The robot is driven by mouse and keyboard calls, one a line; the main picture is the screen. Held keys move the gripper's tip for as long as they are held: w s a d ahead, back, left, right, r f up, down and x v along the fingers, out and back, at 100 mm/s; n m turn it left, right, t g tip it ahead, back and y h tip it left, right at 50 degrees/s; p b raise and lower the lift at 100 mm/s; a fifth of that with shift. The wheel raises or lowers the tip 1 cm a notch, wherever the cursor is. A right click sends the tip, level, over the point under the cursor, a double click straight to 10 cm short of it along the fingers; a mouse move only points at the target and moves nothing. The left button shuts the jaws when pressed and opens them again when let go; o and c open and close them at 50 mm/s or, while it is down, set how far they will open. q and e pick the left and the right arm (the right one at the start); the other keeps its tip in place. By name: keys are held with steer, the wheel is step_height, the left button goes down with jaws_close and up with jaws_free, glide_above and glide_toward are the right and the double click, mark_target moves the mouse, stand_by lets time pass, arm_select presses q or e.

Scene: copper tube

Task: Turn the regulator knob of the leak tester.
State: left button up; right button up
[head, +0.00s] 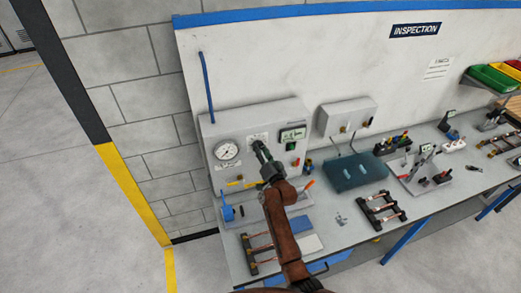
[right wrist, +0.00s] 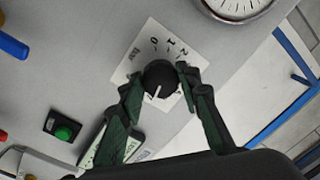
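The leak tester (head: 206,128) is a pale grey box on the bench against the wall, with a pressure gauge (head: 226,151) at its front left. My right gripper (head: 260,148) is at its front panel and hides the regulator knob in the head view. In the right wrist view the knob (right wrist: 160,77) is black and round, on a white scale plate (right wrist: 152,40). Its white pointer line points down and slightly left. The fingertips of my right gripper sit at opposite sides of the knob and appear to touch it. My left gripper is not in view.
A green button (right wrist: 64,132) lies left of the knob in the right wrist view. A green display (head: 292,134) is right of my gripper in the head view. A blue-handled clamp (head: 227,208) and racks of copper tubes (head: 380,210) stand on the bench.

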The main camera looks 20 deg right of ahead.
steer(key=o, duration=0.5)
steer(key=s, duration=0.8)
steer(key=s+d, duration=0.1)
steer(key=s, duration=0.3)
steer(key=shift+f, duration=0.2)
steer(key=shift+f, duration=0.1)
